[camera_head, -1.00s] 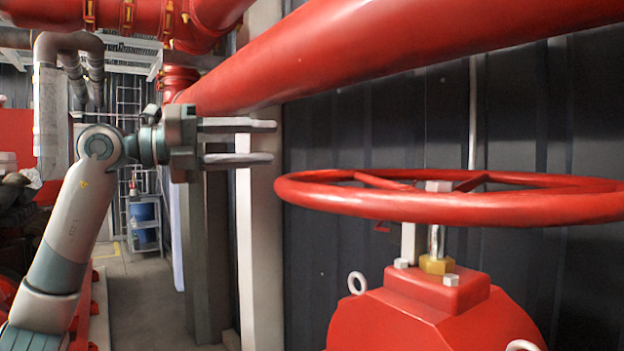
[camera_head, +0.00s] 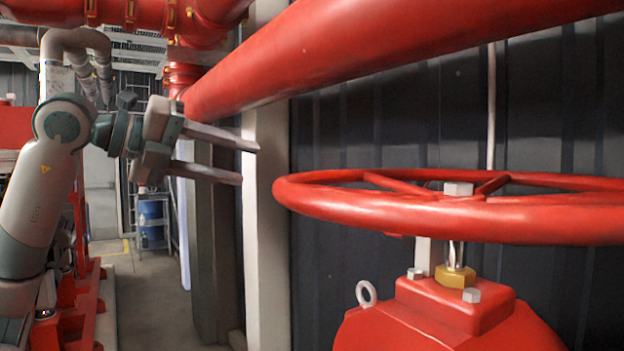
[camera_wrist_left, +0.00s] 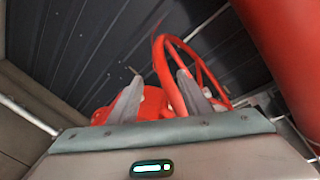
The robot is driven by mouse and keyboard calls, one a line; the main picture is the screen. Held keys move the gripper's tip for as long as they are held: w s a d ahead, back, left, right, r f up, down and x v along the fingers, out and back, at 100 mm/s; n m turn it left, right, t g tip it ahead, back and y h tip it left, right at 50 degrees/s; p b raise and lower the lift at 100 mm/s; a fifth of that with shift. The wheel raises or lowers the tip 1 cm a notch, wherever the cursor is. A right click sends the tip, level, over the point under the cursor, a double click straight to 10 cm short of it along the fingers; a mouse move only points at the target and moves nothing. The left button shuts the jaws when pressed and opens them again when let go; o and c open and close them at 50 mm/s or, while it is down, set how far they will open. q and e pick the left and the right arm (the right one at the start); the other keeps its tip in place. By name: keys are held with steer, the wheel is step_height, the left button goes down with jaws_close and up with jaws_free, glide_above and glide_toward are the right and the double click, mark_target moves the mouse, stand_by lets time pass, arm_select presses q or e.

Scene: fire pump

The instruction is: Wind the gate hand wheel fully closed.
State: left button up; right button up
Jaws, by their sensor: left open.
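The red gate hand wheel (camera_head: 440,214) lies level on its stem above a red valve body (camera_head: 440,318), at the right of the head view. Its right edge runs out of the picture. My left gripper (camera_head: 250,164) is open and empty, left of the wheel's rim and a little above it, with a gap between. Its fingers point right and slightly down. In the left wrist view the wheel (camera_wrist_left: 161,70) shows beyond and between the fingers (camera_wrist_left: 157,95). My right gripper is not in view.
A thick red pipe (camera_head: 380,50) runs across above the wheel. A pale post (camera_head: 266,230) and a dark ribbed wall (camera_head: 345,130) stand behind. A shelf with a blue container (camera_head: 151,215) is far back at left. Open floor (camera_head: 150,300) lies between.

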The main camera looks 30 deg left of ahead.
mark_target(312, 180)
arm_select(q)
steer(key=p+x, duration=0.5)
steer(key=x, duration=0.9)
steer(key=shift+w+d, duration=0.2)
steer(key=shift+w, duration=0.1)
steer(key=shift+p+x, duration=0.4)
steer(key=shift+x, duration=0.35)
steer(key=shift+f, duration=0.1)
jaws_close()
